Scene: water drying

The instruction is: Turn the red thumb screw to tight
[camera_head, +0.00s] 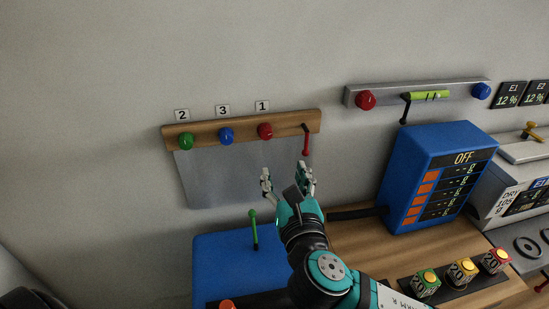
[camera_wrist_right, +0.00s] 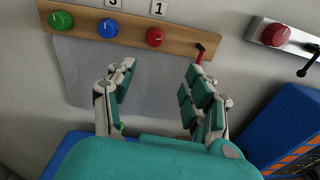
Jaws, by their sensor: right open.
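A round red knob (camera_head: 265,131) sits below label 1 on the wooden board (camera_head: 245,132); it also shows in the right wrist view (camera_wrist_right: 154,38). A red hanging handle (camera_head: 306,141) is at the board's right end. Another red knob (camera_head: 366,100) sits at the left of the grey bar (camera_head: 386,96). I cannot tell for sure which red part is the thumb screw. My right gripper (camera_head: 286,173) is open and empty. Its fingers (camera_wrist_right: 160,76) point up toward the board, below the red knob and handle, apart from both. My left gripper is not in view.
Green (camera_head: 186,141) and blue (camera_head: 226,135) knobs share the wooden board, with a translucent sheet (camera_head: 225,180) below it. A blue box with a green lever (camera_head: 254,228) stands below. A blue OFF panel (camera_head: 415,175) stands right of my arm.

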